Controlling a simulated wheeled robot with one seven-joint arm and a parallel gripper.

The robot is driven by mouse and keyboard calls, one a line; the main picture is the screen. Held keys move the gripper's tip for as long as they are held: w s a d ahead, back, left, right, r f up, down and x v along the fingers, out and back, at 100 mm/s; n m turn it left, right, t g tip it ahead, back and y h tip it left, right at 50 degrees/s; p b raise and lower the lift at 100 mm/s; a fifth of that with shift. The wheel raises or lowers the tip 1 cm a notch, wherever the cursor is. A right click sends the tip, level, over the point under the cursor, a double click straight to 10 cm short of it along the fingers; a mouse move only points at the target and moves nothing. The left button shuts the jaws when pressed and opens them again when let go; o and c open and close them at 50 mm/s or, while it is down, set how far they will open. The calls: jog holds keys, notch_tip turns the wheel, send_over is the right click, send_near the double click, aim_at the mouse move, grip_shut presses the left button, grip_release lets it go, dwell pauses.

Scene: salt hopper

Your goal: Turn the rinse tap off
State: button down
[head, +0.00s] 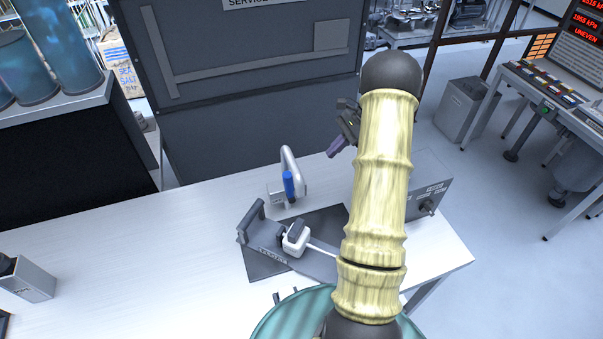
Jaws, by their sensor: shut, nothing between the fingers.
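The rinse tap (298,172) stands at the back of the white bench, a silver curved spout on a small base. Its blue lever (289,185) points roughly upright beside the spout. My gripper (337,147) is up and to the right of the tap, apart from it. Its purple fingertips are together and point down and left, with nothing held. My yellow ribbed arm hides part of the bench to the right of the tap.
A dark tray (256,267) with a white, grey-topped device (297,239) lies in front of the tap. A grey box with a knob (427,207) stands at right, partly behind my arm. A dark cabinet (260,120) rises behind. The bench's left (130,255) is mostly clear.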

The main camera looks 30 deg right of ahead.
aim_at(289, 173)
jog(key=a+r+p+x, duration=0.1)
jog(key=p+x, duration=0.5)
jog(key=x, duration=0.6)
jog(key=shift+a+r, duration=0.45)
jog(key=shift+w, duration=0.1)
jog(key=shift+w+a+r+b, duration=0.1)
jog(key=shift+a+r+b, duration=0.1)
jog(key=shift+a+b, duration=0.65)
jog(key=shift+w+a+r+b, duration=0.1)
jog(key=shift+a+r+b, duration=0.2)
jog(key=shift+a, duration=0.9)
jog(key=shift+f, duration=0.1)
jog(key=shift+d, duration=0.1)
jog(key=w+a+r+b+v, duration=0.1)
jog(key=a+r+b+v, duration=0.1)
jog(key=v, duration=1)
jog(key=shift+s+d+r+b, duration=0.15)
jog(key=shift+s+r+b, duration=0.1)
jog(key=shift+s+b, duration=0.1)
